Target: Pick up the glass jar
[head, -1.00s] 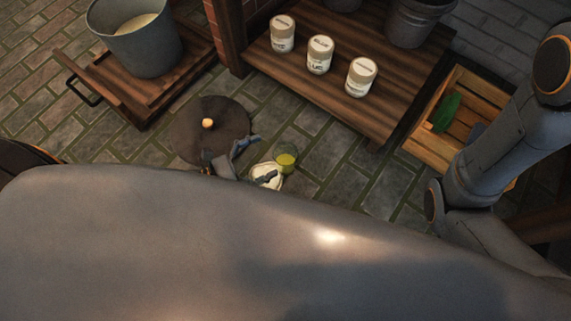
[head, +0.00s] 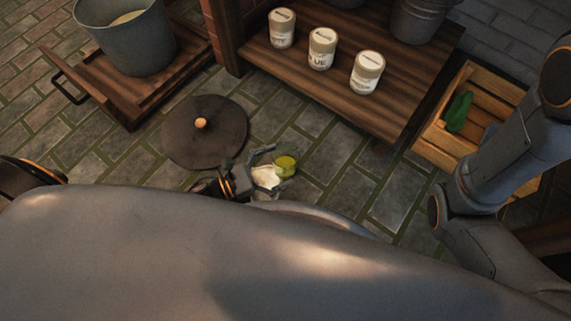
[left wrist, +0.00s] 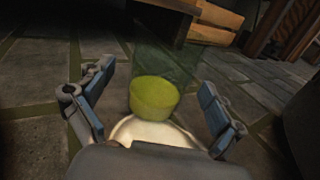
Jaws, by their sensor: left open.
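The glass jar (head: 287,164) is clear, with yellow-green contents at its bottom, and shows over the stone paving near the middle of the head view. It also shows in the left wrist view (left wrist: 154,98), upright between the two fingers. My left gripper (head: 279,169) is open, with its fingers spread to either side of the jar. In the left wrist view the gripper (left wrist: 158,105) has a visible gap to the jar on both sides. A cream-white rounded thing (head: 265,177) lies between the jar and my palm, partly hidden by the gripper. My right gripper is out of view.
A round dark lid or stool top (head: 205,139) with a light knob is left of my gripper. Three white labelled jars (head: 321,48) stand on a wooden shelf (head: 300,72). A bucket (head: 123,40) stands on a wooden tray at left. A wooden crate (head: 470,137) is at right.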

